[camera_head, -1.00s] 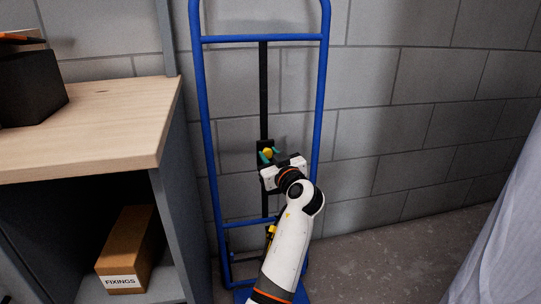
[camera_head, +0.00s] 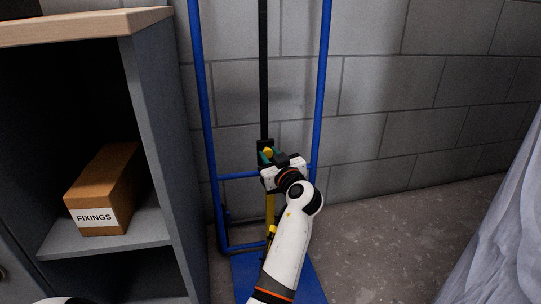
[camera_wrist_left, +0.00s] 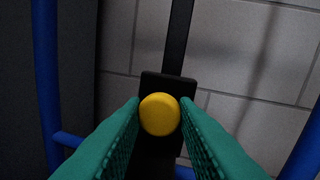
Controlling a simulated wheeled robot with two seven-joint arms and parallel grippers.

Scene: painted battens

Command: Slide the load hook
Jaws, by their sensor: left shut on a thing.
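A blue hand truck (camera_head: 323,80) stands upright against the wall. A black vertical rail (camera_head: 263,70) runs up its middle. A black slider (camera_head: 262,147) with a round yellow knob (camera_head: 268,153) sits on this rail, just above the lower blue crossbar (camera_head: 238,176). My left gripper (camera_head: 269,156) has its green fingers on both sides of the knob and is shut on it. The left wrist view shows the yellow knob (camera_wrist_left: 159,114) between the green fingertips, with the black slider (camera_wrist_left: 160,82) behind. A yellow piece (camera_head: 270,207) shows below the slider, partly hidden by my arm. My right gripper is out of view.
A grey shelf unit with a wooden top (camera_head: 85,24) stands close on the left, holding a FIXINGS box (camera_head: 105,185). A grey block wall (camera_head: 390,100) is behind. A pale draped sheet (camera_head: 500,250) hangs at the right. The floor between is clear.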

